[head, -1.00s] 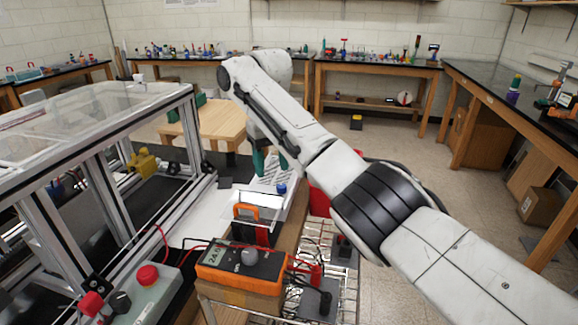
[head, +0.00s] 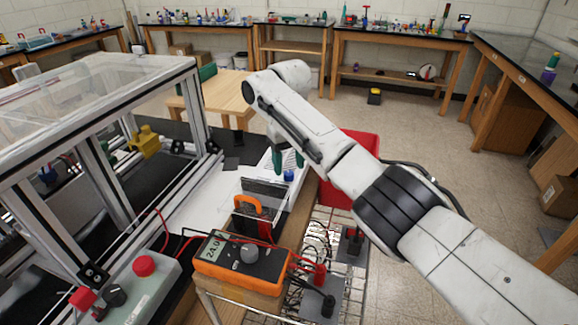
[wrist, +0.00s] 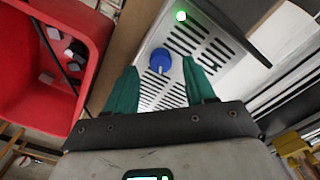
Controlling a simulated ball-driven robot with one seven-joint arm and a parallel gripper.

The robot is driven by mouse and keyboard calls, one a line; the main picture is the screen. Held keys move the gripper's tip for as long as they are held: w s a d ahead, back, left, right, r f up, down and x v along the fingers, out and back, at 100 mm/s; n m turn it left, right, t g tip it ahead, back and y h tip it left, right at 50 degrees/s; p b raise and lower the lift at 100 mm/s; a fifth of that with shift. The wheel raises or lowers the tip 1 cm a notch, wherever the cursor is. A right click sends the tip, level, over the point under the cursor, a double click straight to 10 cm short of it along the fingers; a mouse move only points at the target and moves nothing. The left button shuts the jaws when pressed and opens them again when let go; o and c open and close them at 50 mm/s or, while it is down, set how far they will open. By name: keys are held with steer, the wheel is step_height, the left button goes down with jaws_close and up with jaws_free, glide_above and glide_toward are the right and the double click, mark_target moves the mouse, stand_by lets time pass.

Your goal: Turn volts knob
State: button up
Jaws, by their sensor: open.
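A round blue knob (wrist: 160,60) stands on a pale metal panel with dark vent slots (wrist: 176,84) in the wrist view. No label on it can be read. It also shows in the head view (head: 289,175), past the orange-handled item. My gripper (head: 289,162) is open, its green fingers pointing down at the knob. In the wrist view one finger lies on each side of the knob, with space between. I cannot tell how high the tips are above the panel. An orange multimeter (head: 218,268) with a grey dial (head: 249,253) reads about 24.0.
A green light (wrist: 181,15) glows on the panel. A red bin (head: 352,160) stands right of the knob. The aluminium-framed enclosure (head: 160,70) is at the left. A control box with a red button (head: 144,266) is at front left. Red and black leads run around the multimeter.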

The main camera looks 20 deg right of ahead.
mark_target(289, 176)
steer(key=shift+f, duration=1.15)
steer(key=shift+c, duration=0.3)
jaws_close()
